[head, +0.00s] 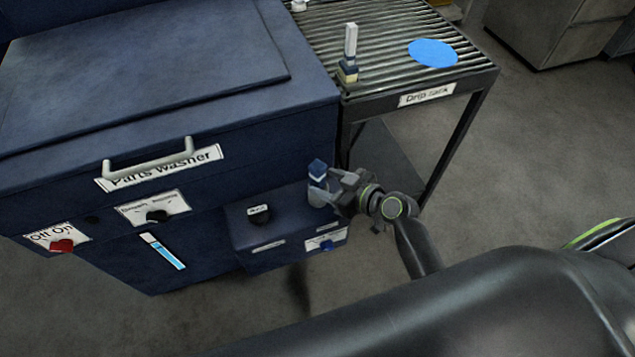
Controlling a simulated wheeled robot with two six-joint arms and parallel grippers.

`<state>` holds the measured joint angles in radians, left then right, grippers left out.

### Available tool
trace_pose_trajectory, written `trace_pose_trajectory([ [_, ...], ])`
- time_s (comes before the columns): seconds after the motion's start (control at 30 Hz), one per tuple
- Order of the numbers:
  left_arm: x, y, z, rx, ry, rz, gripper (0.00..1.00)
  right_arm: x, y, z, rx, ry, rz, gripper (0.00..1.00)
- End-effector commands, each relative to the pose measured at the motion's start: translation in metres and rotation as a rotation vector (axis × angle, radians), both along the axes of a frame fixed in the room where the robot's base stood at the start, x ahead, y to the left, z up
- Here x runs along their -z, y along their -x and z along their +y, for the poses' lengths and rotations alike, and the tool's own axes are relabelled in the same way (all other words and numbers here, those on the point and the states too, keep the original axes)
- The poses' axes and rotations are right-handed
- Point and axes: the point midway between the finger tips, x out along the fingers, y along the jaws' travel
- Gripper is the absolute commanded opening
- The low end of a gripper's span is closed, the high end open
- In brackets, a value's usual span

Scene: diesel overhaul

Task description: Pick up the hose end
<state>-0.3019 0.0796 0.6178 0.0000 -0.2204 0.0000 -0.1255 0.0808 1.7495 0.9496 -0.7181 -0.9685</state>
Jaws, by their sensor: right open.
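A small piece with a dark blue top and a white band (317,170) stands upright over the low blue box at the parts washer's right side; it may be the hose end, but it is too small to be sure. My right gripper (318,189) is open with its fingers at this piece, reaching in from the right. I cannot tell whether the fingers touch it, and they hide its lower part. No hose run shows clearly. My left gripper is not in view.
The parts washer (170,120) has a lid handle (150,167) and a red knob (62,246). Its low side box (275,226) carries a black cap (259,213) and a blue knob (327,244). The drip rack (385,35) holds an upright white-topped piece (349,55) and a blue disc (433,53).

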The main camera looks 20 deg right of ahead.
Motion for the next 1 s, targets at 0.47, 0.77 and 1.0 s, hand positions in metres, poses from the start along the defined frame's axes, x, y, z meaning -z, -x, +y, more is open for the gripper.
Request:
trace_pose_trajectory([
  [0.47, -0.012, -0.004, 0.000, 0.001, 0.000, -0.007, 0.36, 0.015, -0.037, 0.028, 0.000, -0.002, 0.000, 0.53],
  [0.77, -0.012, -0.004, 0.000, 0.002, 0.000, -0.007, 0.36, 0.017, -0.040, 0.030, 0.000, 0.000, 0.000, 0.53],
  [1.0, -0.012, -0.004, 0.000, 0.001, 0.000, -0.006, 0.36, 0.017, -0.039, 0.029, 0.000, 0.000, 0.000, 0.21],
])
